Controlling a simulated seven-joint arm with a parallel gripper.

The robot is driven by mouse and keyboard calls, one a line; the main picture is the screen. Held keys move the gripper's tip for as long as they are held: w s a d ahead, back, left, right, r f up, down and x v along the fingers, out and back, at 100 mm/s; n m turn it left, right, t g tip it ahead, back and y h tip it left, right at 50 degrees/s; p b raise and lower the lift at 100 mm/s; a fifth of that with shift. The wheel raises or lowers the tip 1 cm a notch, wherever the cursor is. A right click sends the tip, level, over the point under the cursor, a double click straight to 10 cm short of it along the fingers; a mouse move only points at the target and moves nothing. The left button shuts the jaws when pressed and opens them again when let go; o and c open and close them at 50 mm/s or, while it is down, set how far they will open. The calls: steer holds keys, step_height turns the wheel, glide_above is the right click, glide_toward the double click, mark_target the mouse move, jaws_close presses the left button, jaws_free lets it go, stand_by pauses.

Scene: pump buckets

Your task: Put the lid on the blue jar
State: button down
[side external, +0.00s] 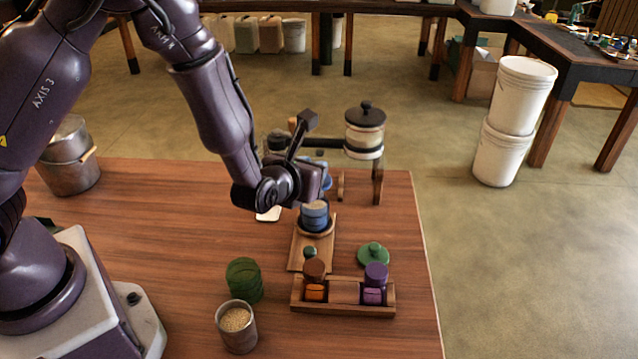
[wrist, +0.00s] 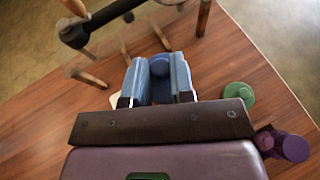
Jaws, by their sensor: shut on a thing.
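The blue jar (side external: 314,217) stands upright on a wooden board (side external: 305,257), with tan contents showing at its top. My gripper (side external: 322,186) is just above and behind the jar in the side view. In the wrist view my gripper (wrist: 158,82) has its two light-blue fingers closed on the round, knobbed blue lid (wrist: 160,69). In the side view the lid is mostly hidden by the gripper; a blue patch shows beside the fingers. I cannot tell the exact gap between lid and jar.
A green lid (side external: 373,254) lies right of the board. A wooden rack (side external: 345,309) holds orange and purple jars. A green jar (side external: 244,281) and a grain cup (side external: 236,327) stand front left. A wooden stand with a lidded jar (side external: 365,135) is behind.

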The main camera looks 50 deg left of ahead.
steer(key=shift+w+a+f, duration=0.3)
steer(key=shift+w+a, duration=0.2)
steer(key=shift+a, duration=0.25)
steer(key=shift+f, duration=1.9)
steer(key=shift+f, duration=0.65)
stand_by(0.5)
steer(key=c, duration=0.9)
jaws_free()
steer(key=shift+r, duration=3)
